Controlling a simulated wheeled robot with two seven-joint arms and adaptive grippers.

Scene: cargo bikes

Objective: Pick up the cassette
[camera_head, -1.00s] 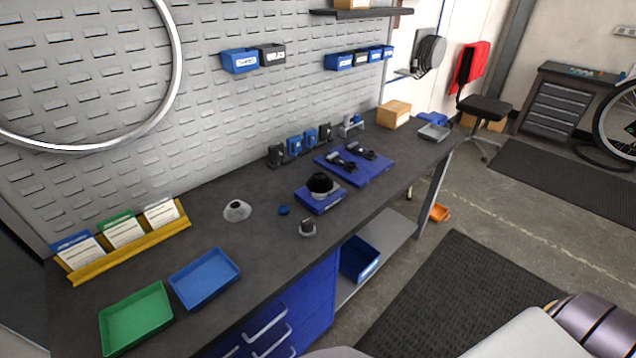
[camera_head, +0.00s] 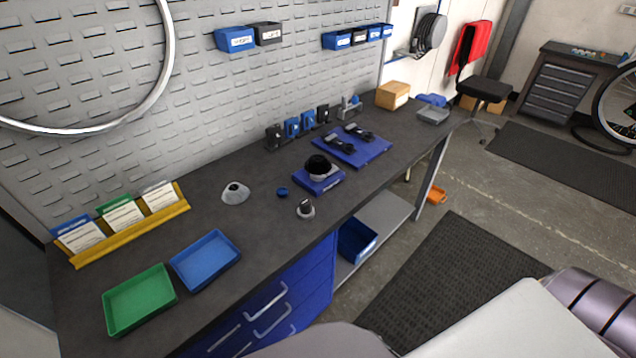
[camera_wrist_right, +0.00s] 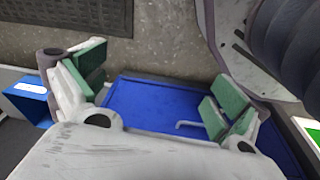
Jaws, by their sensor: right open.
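I cannot tell for sure which part is the cassette. A black round part (camera_head: 318,165) sits on a blue block, and a small grey part (camera_head: 305,208) stands nearer the bench's front edge. In the right wrist view, my right gripper (camera_wrist_right: 157,88) is open and empty, its green-padded fingers wide apart. Blue drawer fronts (camera_wrist_right: 155,106) show beyond the fingers. My left gripper is in neither view.
A green tray (camera_head: 140,300) and a blue tray (camera_head: 205,262) lie at the bench's left, below a yellow card holder (camera_head: 130,228). A blue tool board (camera_head: 350,150) and a cardboard box (camera_head: 393,95) stand farther right. Bare bench surrounds the grey cone.

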